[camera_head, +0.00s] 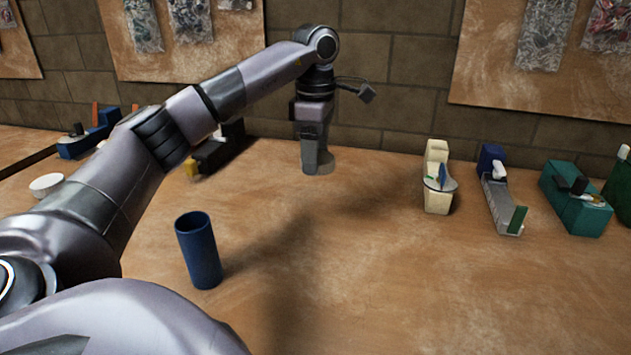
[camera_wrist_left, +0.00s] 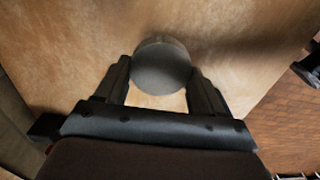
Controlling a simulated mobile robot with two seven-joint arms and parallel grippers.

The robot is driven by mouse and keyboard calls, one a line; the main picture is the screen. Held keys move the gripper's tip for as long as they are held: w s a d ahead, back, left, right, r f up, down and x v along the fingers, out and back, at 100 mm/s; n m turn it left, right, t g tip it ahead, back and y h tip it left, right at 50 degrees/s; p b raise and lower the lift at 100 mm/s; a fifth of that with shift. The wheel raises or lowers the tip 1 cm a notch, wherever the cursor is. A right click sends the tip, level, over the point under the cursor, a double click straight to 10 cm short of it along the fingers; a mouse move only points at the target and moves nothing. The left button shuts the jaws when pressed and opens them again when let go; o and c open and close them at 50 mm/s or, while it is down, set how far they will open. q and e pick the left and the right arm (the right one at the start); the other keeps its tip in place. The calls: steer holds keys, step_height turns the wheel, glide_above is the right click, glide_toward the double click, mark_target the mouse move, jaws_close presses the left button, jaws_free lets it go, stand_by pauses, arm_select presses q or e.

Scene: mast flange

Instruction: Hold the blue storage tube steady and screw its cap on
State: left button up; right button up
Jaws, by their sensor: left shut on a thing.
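The blue storage tube (camera_head: 199,255) stands upright on the table at the lower left of the head view, its top open with no cap on it. My left gripper (camera_head: 316,163) points down at the table farther back and to the right of the tube, clear of it. It is shut on a round grey cap (camera_wrist_left: 162,68), which sits between the fingertips in the left wrist view. In the head view the fingers partly hide the cap (camera_head: 325,166), which is at or just above the table top. My right gripper is not in view.
A cream device (camera_head: 437,185), a blue and grey one (camera_head: 500,195) and a green one (camera_head: 576,200) stand at the right. A white bowl (camera_head: 46,184) and a blue tool (camera_head: 88,140) are at the left. The table's middle front is clear.

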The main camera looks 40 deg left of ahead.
arm_select(q)
step_height(320, 180, up, 4)
steer(key=shift+r+p, duration=0.25)
steer(key=shift+p, duration=0.1)
steer(key=s+d+f+m, duration=0.2)
steer(key=d+f+m, duration=0.1)
steer(key=d+m, duration=0.4)
steer(key=s+d+f+m, duration=0.3)
steer(key=d+m, duration=0.4)
steer(key=m, duration=0.2)
steer(key=s+d+f+m, duration=0.3)
steer(key=d+m, duration=0.4)
steer(key=shift+d+m, duration=0.25)
steer(key=shift+m, duration=0.15)
